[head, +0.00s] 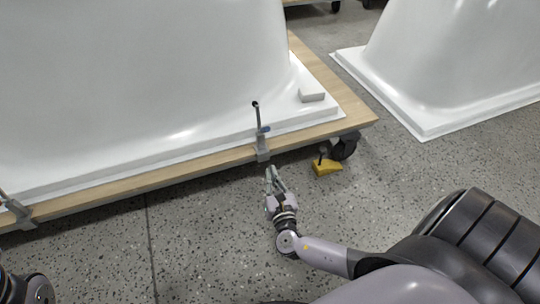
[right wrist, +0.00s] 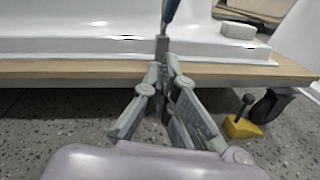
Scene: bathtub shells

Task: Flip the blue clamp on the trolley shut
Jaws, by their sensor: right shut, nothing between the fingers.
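The clamp (head: 262,147) is a grey metal piece on the front edge of the wooden trolley (head: 345,103). Its dark-tipped lever stands upright, with a small blue part beside it. In the right wrist view the clamp (right wrist: 162,46) is straight ahead, and its blue handle runs out of the top of the picture. My right gripper (head: 271,172) is just in front of and below the clamp in the head view. Its fingers (right wrist: 167,68) are shut and empty, and their tips overlap the clamp's lower part; I cannot tell whether they touch. My left gripper does not show.
A white tub shell (head: 150,85) stands on the trolley, with a white block (head: 311,95) on its flange. A second clamp (head: 17,212) sits at the far left. A yellow wedge (head: 326,168) lies by the caster (head: 344,149). Another white shell (head: 460,70) stands right.

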